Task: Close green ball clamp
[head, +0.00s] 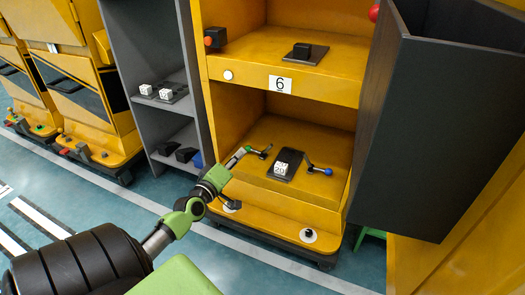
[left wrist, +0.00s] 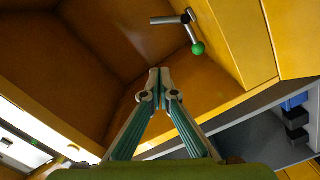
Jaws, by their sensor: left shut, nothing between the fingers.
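The green ball clamp has a green ball (head: 248,149) on a short metal lever (head: 264,153) in the lower bay of the yellow cabinet. In the left wrist view the green ball (left wrist: 198,48) hangs off a grey lever (left wrist: 188,32) on the yellow panel, above and right of my fingertips. My left gripper (head: 238,157) reaches into the left side of the lower bay. Its fingertips (left wrist: 160,72) are together and empty, apart from the ball in the wrist view. My right gripper is not in view.
A blue ball clamp (head: 327,171) sits right of a dark plate (head: 292,158) with a white cube (head: 281,168). A dark grey door (head: 440,130) stands open at right. A grey shelf (head: 165,60) stands left. Yellow bay walls surround my left gripper.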

